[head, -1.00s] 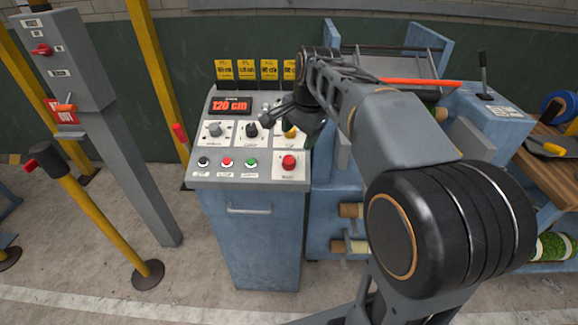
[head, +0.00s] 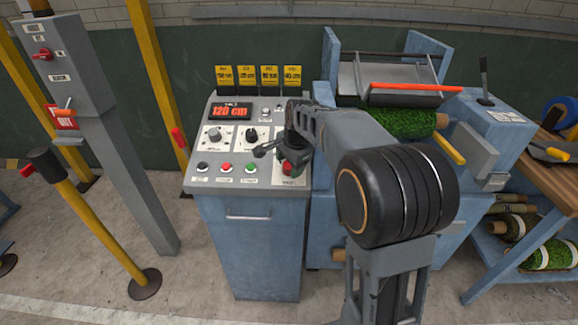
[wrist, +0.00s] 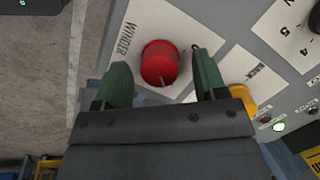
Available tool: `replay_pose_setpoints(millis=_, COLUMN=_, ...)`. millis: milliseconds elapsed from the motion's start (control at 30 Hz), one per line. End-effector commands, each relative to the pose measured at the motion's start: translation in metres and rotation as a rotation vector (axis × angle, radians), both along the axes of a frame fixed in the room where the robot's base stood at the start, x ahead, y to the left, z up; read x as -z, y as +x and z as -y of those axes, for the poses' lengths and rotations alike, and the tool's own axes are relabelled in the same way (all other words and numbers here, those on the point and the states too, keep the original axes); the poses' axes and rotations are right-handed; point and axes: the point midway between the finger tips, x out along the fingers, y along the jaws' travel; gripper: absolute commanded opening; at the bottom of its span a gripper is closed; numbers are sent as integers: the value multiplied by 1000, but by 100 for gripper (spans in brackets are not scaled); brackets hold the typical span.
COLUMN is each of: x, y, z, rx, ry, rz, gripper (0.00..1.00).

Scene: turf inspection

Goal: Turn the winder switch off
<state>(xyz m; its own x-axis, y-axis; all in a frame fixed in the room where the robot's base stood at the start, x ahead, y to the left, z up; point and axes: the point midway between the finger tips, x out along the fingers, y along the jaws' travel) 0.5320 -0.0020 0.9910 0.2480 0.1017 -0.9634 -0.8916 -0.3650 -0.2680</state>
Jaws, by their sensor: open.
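The winder switch is a round red knob with a small pale mark, on a white plate lettered WINDER. In the wrist view the red knob (wrist: 160,62) lies between and just beyond the two green fingertips of my gripper (wrist: 163,78). The fingers are spread and neither clearly touches it. In the head view my gripper (head: 277,156) hangs over the lower right of the control panel (head: 206,112), and the red knob (head: 288,169) is partly hidden behind it. The knob's exact setting is hard to tell.
The panel also has a red 120 cm display (head: 231,111), a grey dial (head: 214,135), a black dial (head: 252,134) and a row of small buttons. In the wrist view a yellow part (wrist: 243,96) sits close to the right finger. A grey post (head: 122,150) stands left.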

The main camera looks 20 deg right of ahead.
Motion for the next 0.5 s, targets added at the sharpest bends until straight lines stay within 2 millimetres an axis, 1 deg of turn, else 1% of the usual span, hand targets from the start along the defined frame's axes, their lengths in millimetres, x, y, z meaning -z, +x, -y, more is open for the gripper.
replay_pose_setpoints(millis=33, x=4, y=1, z=0, rx=0, ry=0, rz=-2, gripper=65)
replay_pose_setpoints(millis=167, x=9, y=2, z=-1, rx=0, ry=1, rz=-1, gripper=65)
replay_pose_setpoints(millis=467, x=10, y=2, z=-1, rx=-1, ry=-1, rz=-1, gripper=65)
replay_pose_setpoints(millis=500, x=10, y=2, z=-1, rx=-1, ry=-1, rz=-1, gripper=62)
